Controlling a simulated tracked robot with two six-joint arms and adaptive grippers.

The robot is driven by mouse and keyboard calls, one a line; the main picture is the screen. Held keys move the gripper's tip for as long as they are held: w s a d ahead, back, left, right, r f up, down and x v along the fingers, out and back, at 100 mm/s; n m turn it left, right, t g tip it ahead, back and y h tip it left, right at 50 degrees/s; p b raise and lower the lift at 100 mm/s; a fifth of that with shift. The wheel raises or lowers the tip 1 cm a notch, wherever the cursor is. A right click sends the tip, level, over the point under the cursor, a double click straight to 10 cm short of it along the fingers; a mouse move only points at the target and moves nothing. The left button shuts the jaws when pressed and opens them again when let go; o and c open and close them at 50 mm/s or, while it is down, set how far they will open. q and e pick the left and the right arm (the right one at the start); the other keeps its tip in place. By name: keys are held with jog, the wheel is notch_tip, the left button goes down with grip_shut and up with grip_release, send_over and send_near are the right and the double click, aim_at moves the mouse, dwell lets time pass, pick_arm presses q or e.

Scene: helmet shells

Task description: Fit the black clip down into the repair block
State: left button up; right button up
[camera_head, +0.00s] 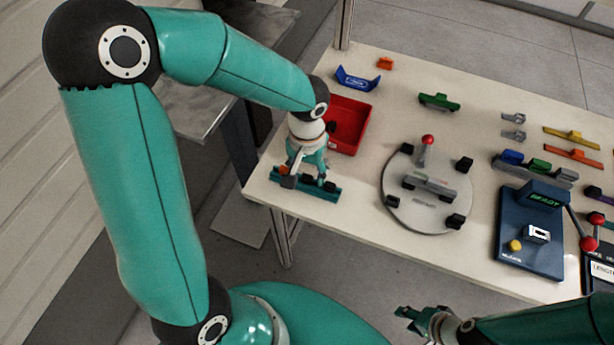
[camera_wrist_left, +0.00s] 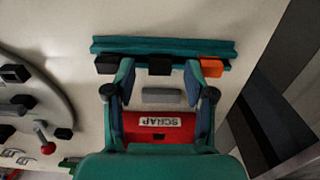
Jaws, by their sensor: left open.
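My left gripper (camera_head: 303,168) is open over a teal rail (camera_head: 322,192) at the table's near left corner. The rail also shows in the left wrist view (camera_wrist_left: 165,45). A black clip (camera_wrist_left: 160,65) on the rail lies between the spread fingertips, with space on both sides. Another black clip (camera_wrist_left: 105,64) and an orange clip (camera_wrist_left: 211,67) are on the same rail. A long grey block (camera_head: 430,187) sits on a round plate (camera_head: 405,212); I cannot tell whether it is the repair block. My right gripper (camera_head: 413,320) is off the table's front edge, its opening unclear.
A red scrap bin (camera_head: 349,128) is just behind my left gripper. A red-knobbed post (camera_head: 427,145) and several black pads stand on the round plate. A blue device (camera_head: 528,250) is at right. Table between rail and plate is free.

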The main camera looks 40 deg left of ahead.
pick_arm(q)
jog(key=shift+f, duration=0.55)
jog(key=c, duration=0.8)
jog(key=shift+c, duration=0.2)
jog(key=shift+r, duration=0.15)
